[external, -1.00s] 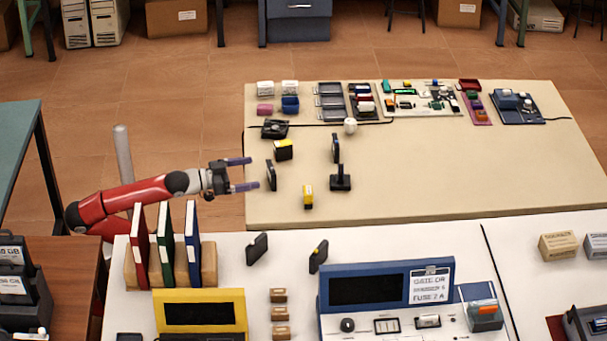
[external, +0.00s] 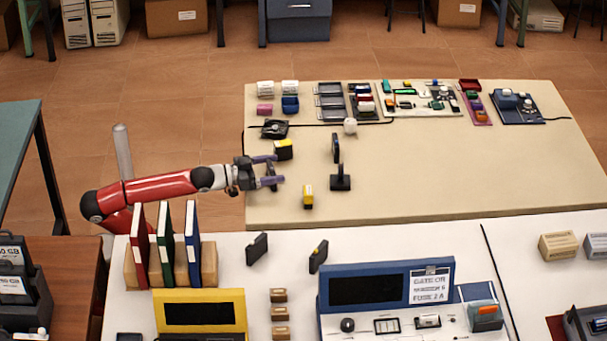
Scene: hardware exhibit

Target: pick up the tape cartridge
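Several small cartridge-like pieces stand on the beige table. I cannot tell for sure which is the tape cartridge. A dark upright cartridge (external: 271,172) near the table's left edge is between the two purple fingers of my gripper (external: 279,168). The fingers are spread, one on its far side and one on its near side. They partly hide it, and I see no clear grip on it. A yellow-and-black piece (external: 308,197) is to the right and nearer the camera.
A dark upright piece (external: 336,148) and a black stand (external: 340,182) are to the right. Upright books (external: 165,245) stand below my arm. The table's right part is clear.

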